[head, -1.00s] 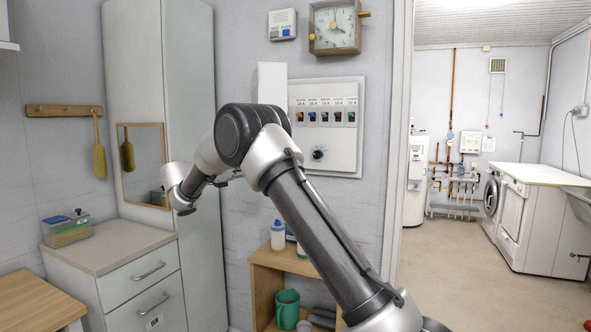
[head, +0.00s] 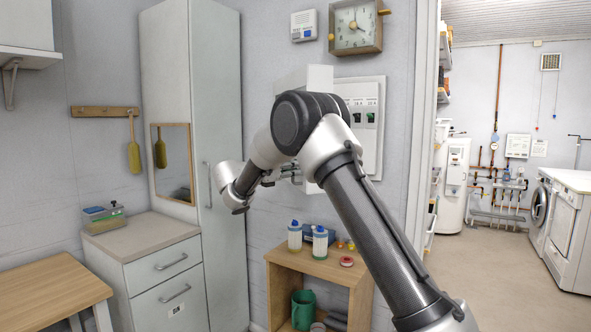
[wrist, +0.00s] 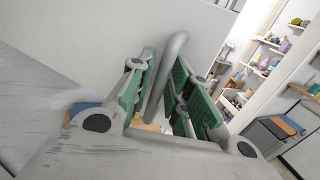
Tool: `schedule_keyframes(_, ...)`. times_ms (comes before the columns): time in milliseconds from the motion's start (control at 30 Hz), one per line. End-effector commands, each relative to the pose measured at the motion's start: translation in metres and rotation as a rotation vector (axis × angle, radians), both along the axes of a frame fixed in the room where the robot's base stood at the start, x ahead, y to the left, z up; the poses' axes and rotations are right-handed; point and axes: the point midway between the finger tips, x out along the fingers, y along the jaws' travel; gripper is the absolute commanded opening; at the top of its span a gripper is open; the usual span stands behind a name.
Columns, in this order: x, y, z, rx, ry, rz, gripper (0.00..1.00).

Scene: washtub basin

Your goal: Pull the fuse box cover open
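The fuse box (head: 377,135) is on the wall under the clock. Its white cover (head: 320,78) stands open, out from the wall at the box's left side. It hides part of the fuse row, and my arm hides much of the cover and box. In the wrist view, the cover (wrist: 150,25) fills the upper left, with a grey bar handle (wrist: 160,78) running between the green-padded fingers. My gripper (wrist: 163,90) is closed in around this handle. In the head view, my gripper (head: 291,175) is partly hidden at the cover's left.
A tall cabinet (head: 180,90) stands left of the cover. A wooden shelf unit (head: 322,268) with bottles (head: 320,242) on it stands below the fuse box. A wall clock (head: 356,26) hangs above. A doorway opens on the right onto clear floor (head: 490,270).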

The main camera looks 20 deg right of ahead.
Motion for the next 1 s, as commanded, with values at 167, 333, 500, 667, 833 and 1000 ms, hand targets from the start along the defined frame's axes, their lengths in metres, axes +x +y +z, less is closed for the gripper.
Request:
schedule_keyframes(167, 0.000, 0.002, 0.000, 0.000, 0.000, 0.001, 0.19)
schedule_keyframes(333, 0.003, 0.013, -0.001, 0.000, 0.000, 0.001, 0.19)
schedule_keyframes(500, 0.006, 0.026, 0.000, 0.000, 0.000, 0.001, 0.19)
schedule_keyframes(667, 0.009, 0.038, 0.000, -0.001, 0.001, 0.001, 0.19)
schedule_keyframes(833, 0.011, 0.051, 0.000, 0.000, -0.001, 0.001, 0.19)
schedule_keyframes(1000, 0.014, 0.063, -0.001, 0.000, 0.001, 0.001, 0.19)
